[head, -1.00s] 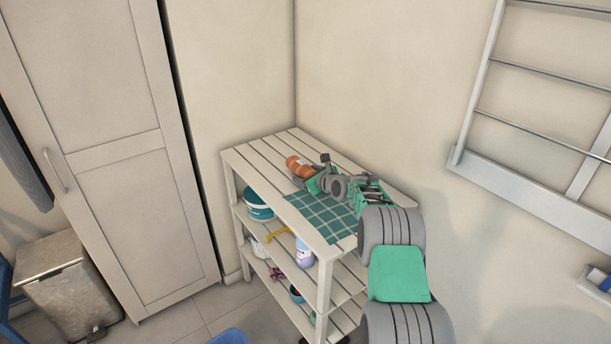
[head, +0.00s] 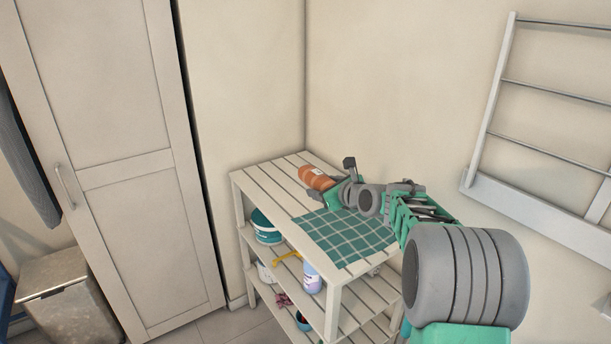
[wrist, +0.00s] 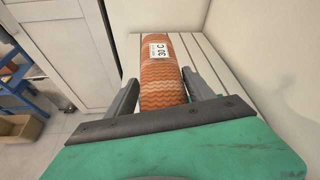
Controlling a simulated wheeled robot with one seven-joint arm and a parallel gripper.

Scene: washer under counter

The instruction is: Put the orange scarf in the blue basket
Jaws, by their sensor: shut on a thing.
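The orange scarf (head: 318,178) is a rolled, wavy-striped bundle with a white tag marked "30 C". My gripper (head: 338,188) is shut on it at the back of the slatted shelf top. In the wrist view the scarf (wrist: 163,70) lies lengthwise between my two fingers, with its far end reaching beyond them. It appears at or slightly above the slats; I cannot tell whether it touches them. The blue basket is not identifiable in the current views.
The white slatted shelf unit (head: 268,174) carries a green checked cloth (head: 345,238) on top and tubs and bottles below. A tall cabinet (head: 140,230) and metal bin (head: 65,300) stand left. A wall rack (head: 540,150) hangs right. A blue stool (wrist: 20,92) shows in the wrist view.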

